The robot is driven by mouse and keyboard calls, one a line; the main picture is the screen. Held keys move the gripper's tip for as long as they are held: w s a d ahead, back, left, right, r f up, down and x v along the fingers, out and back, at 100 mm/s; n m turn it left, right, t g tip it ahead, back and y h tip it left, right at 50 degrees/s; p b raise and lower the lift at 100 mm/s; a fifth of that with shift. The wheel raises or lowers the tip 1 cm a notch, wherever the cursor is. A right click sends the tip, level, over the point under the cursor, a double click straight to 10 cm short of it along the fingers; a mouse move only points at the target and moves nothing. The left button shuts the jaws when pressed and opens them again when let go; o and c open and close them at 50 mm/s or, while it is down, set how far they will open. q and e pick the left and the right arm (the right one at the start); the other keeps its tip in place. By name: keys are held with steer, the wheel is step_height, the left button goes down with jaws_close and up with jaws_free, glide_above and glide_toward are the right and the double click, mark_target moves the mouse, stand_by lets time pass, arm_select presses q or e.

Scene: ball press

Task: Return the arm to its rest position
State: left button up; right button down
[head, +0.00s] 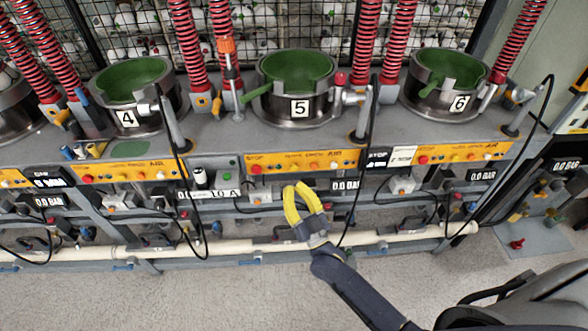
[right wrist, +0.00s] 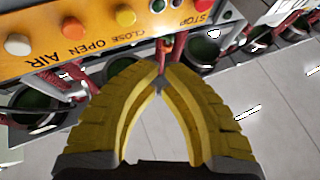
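My right gripper (head: 296,188) has yellow ribbed fingers and is in front of the lower part of the machine, below the orange panel of station 5. In the right wrist view its fingertips (right wrist: 161,70) come together at a point, with nothing between the fingers. The right arm reaches up to it from the bottom right of the head view. My left gripper is in neither view.
The orange button panel (head: 302,161) is just above the right gripper; a similar panel (right wrist: 85,35) fills the top left of the wrist view. A cream pipe (head: 390,238) runs along the machine's lower front. Black cables hang nearby. Grey floor (head: 230,295) in front is clear.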

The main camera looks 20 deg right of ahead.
stand_by(0.6)
step_height(320, 180, down, 22)
steer(key=n+g, duration=0.2)
steer(key=g, duration=0.5)
steer(key=s+d+f+g+h, duration=0.1)
steer(key=s+d+f+g, duration=0.15)
steer(key=s+f, duration=0.45)
steer(key=s+d+f+g+h, duration=0.1)
steer(key=s+d+f+g, duration=0.15)
steer(key=f, duration=0.95)
steer(key=s+d+f+g+h, duration=0.1)
steer(key=s+d+f+g, duration=0.2)
steer(key=s+f, duration=0.6)
steer(key=s+d+f+g+h, duration=0.25)
steer(key=s+f, duration=0.45)
steer(key=s, duration=0.4)
steer(key=s+f+g, duration=0.2)
steer(key=s, duration=0.8)
steer(key=s+f+g, duration=0.2)
steer(key=s+f, duration=0.1)
steer(key=s, duration=0.7)
steer(key=shift+s+d, duration=0.2)
steer(key=shift+s, duration=0.05)
